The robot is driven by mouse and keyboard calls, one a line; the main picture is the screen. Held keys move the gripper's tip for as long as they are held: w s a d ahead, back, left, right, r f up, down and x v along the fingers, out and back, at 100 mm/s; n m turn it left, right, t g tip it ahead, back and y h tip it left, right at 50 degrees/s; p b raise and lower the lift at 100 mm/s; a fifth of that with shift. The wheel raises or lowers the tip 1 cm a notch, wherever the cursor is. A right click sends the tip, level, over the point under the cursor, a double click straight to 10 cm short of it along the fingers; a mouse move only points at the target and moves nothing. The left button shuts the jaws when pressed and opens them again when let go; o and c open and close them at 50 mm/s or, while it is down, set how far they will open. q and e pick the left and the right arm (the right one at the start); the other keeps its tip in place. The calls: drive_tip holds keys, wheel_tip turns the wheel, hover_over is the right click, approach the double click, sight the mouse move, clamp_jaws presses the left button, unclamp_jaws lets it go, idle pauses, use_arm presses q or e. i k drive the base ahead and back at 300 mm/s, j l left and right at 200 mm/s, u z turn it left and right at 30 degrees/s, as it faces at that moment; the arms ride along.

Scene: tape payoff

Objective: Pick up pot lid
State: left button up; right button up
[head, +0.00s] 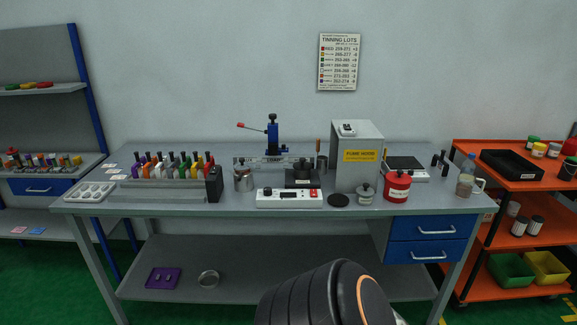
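A small grey round piece with a knob on top (365,193) sits on the workbench in front of the fume hood; it looks like the pot lid, but I cannot tell whether a pot is under it. A flat black disc (338,200) lies just left of it. A dark pot (303,171) stands on a black base behind the white control box (290,198). A shiny metal pot (244,181) stands further left. Neither gripper shows; only a dark rounded part of my arm fills the bottom centre, below the bench top.
The grey workbench (230,206) has a red canister (397,187) right of the knobbed piece. The fume hood (357,158) stands behind it. A rack of coloured-handled tools (160,193) fills the left. An orange cart (510,183) stands right.

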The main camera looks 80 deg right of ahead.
sight(302, 165)
drive_tip(key=z, duration=2.7)
drive_tip(key=i+j, duration=0.8)
